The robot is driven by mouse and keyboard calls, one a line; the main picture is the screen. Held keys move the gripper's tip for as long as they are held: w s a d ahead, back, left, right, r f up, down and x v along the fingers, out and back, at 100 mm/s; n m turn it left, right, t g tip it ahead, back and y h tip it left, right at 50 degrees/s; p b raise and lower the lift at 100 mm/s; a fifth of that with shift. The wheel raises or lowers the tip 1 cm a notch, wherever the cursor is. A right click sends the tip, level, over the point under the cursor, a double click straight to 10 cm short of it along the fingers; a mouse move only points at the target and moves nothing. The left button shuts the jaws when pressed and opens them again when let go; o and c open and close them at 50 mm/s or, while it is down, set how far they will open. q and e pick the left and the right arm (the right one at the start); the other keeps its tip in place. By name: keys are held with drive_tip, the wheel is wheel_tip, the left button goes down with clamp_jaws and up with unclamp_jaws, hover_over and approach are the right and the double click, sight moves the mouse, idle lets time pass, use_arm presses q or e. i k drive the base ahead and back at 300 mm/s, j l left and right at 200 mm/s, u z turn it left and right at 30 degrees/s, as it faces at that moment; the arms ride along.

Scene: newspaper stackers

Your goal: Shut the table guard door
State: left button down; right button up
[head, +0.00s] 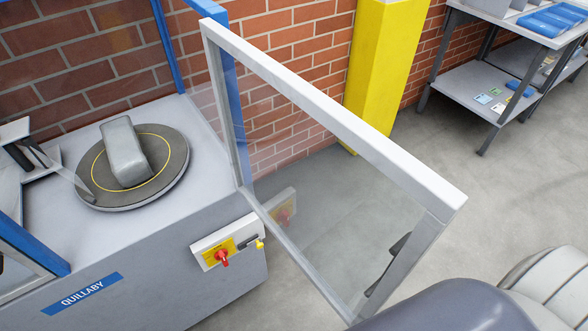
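The table guard door (335,115) is a pale grey frame with a clear panel. It stands wide open, swung out from the blue post of the machine (190,275) over the floor. A dark handle (388,262) sits on its free upright, low at the right. Its lower corner is hidden behind a dark rounded link of mine at the bottom edge. Neither gripper shows in the head view, so I cannot see whether one touches the door.
A round turntable (165,185) with a grey block (123,150) is on the machine top. A switch box (228,240) with a red knob is on its side. A yellow column (382,60) and a shelf table (480,85) stand behind.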

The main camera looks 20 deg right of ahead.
sight(442, 201)
drive_tip(key=l+u, duration=0.2)
drive_tip(key=l, duration=0.25)
drive_tip(key=k+l+u, duration=0.25)
drive_tip(key=l, duration=0.2)
drive_tip(key=l+u, duration=0.2)
drive_tip(key=l, duration=0.25)
drive_tip(key=k+l+u, duration=0.25)
drive_tip(key=l, duration=0.15)
drive_tip(key=i, duration=0.1)
